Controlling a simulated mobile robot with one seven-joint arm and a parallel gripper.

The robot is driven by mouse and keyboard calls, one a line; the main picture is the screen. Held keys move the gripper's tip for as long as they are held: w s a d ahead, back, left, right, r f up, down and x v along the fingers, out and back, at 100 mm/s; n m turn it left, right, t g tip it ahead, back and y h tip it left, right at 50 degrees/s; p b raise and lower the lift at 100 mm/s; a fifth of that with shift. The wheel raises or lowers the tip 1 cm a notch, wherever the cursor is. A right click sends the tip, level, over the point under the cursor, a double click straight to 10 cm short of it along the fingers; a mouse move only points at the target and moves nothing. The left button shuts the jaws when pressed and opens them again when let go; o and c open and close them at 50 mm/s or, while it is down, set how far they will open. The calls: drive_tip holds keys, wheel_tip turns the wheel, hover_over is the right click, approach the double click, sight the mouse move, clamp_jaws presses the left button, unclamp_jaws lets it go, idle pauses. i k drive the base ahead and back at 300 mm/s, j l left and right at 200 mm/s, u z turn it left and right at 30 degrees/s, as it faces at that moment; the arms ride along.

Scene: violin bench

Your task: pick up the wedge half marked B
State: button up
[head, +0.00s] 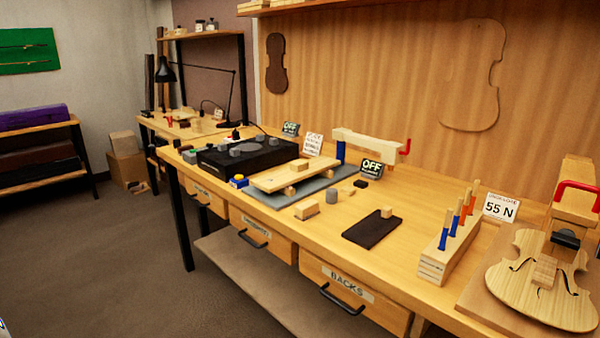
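I cannot make out a letter B on any piece from here. Several small pale wooden blocks show in the head view. One block (306,210) lies on the bench in front of the grey mat. Another small block (386,212) stands on the far end of a dark board (366,232). A third block (300,165) sits on top of a pale plank (285,178) that is raised above the grey mat (272,201). Which of these, if any, is the wedge half cannot be told. My gripper is not in view.
A grey cylinder (331,197) stands close to the first block. A black box (240,158) is at the left, a clamp (368,142) behind. A rack of blue and orange clamps (445,255) and a violin body (540,285) are at the right. Open floor (120,260) lies left.

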sight(300, 170)
drive_tip(key=z, duration=0.4)
drive_tip(key=i+j+z, duration=0.2)
drive_tip(key=j+z, duration=0.25)
drive_tip(key=i+j+z, duration=0.2)
drive_tip(key=j, duration=0.2)
drive_tip(key=j+z, duration=0.3)
drive_tip(key=j, duration=0.7)
drive_tip(key=i+j, duration=0.15)
drive_tip(key=j, duration=1.1)
drive_tip(key=i+j+z, duration=0.15)
drive_tip(key=j, duration=2.4)
drive_tip(key=i+z, duration=0.05)
